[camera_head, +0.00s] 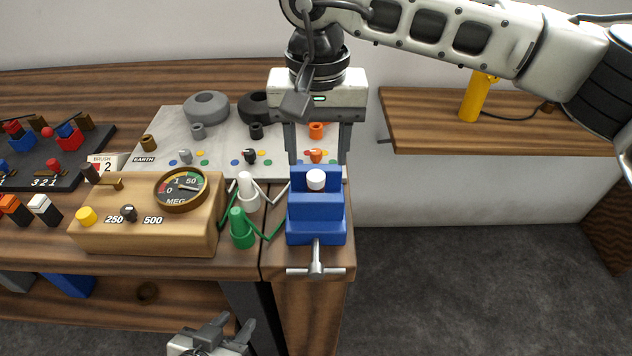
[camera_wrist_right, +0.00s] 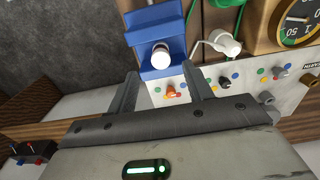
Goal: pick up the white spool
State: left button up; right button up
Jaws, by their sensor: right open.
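A small white cylinder, seemingly the white spool (camera_head: 316,180), sits upright in the blue vise (camera_head: 316,226) at the bench's front right corner. In the right wrist view the white spool (camera_wrist_right: 161,56) stands between the blue jaws, just beyond my fingertips. My right gripper (camera_head: 318,160) is open and empty, pointing down above and slightly behind the vise; its two fingers (camera_wrist_right: 161,76) show in its wrist view. My left gripper (camera_head: 236,322) is low at the bottom edge, below the bench front; its fingers look apart and empty.
A white cone-shaped connector (camera_head: 247,190) and a green one (camera_head: 240,230) with green leads stand left of the vise. A wooden meter box (camera_head: 145,225) is further left. A pale panel (camera_head: 215,150) with knobs lies behind. Open floor is right of the bench.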

aim_at(316, 175)
jog(key=shift+s+a+f+p, duration=0.1)
jog(key=shift+f+p, duration=0.6)
jog(key=shift+f, duration=2.05)
jog(key=c, duration=1.1)
